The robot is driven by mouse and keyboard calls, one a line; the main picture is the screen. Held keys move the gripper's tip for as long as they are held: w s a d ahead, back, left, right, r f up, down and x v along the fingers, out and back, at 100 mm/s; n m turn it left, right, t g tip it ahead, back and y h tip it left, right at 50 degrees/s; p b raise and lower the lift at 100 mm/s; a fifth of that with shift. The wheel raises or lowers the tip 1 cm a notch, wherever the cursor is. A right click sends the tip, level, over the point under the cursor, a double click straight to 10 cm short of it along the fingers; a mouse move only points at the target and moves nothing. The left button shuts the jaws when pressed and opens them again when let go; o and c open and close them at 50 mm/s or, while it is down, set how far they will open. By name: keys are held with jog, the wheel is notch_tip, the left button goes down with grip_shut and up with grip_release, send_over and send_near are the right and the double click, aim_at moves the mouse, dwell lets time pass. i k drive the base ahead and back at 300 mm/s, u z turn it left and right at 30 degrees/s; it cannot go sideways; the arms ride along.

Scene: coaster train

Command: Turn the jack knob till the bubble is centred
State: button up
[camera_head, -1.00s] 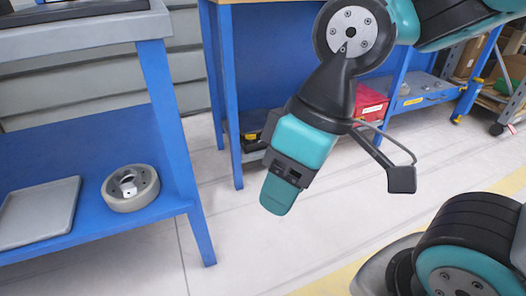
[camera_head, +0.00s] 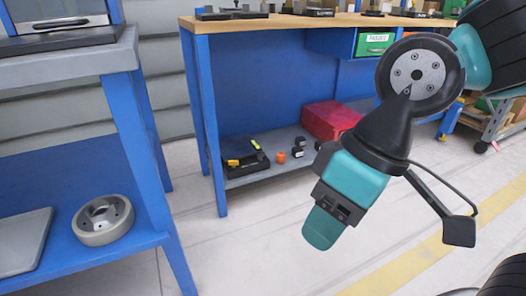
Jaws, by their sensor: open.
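My gripper (camera_head: 325,228) hangs at the end of my arm in the right half of the head view, over the open floor. It is teal and black and points down and slightly left. It is open, seen from the side, and holds nothing that I can see. It is apart from all benches. I cannot make out a jack knob or a bubble level. Several small dark fixtures (camera_head: 232,12) stand on the wooden bench top (camera_head: 290,21) at the upper edge, too small and cut off to identify.
A blue bench at left holds a grey ring (camera_head: 103,220) and a flat tray (camera_head: 22,240) on its lower shelf. The wooden-topped bench's shelf carries a black and yellow device (camera_head: 243,155), an orange piece (camera_head: 281,157) and a red box (camera_head: 330,120). The floor between is clear.

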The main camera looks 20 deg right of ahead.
aim_at(233, 163)
jog(key=z, duration=0.25)
jog(key=i, duration=1.5)
jog(key=u, duration=0.55)
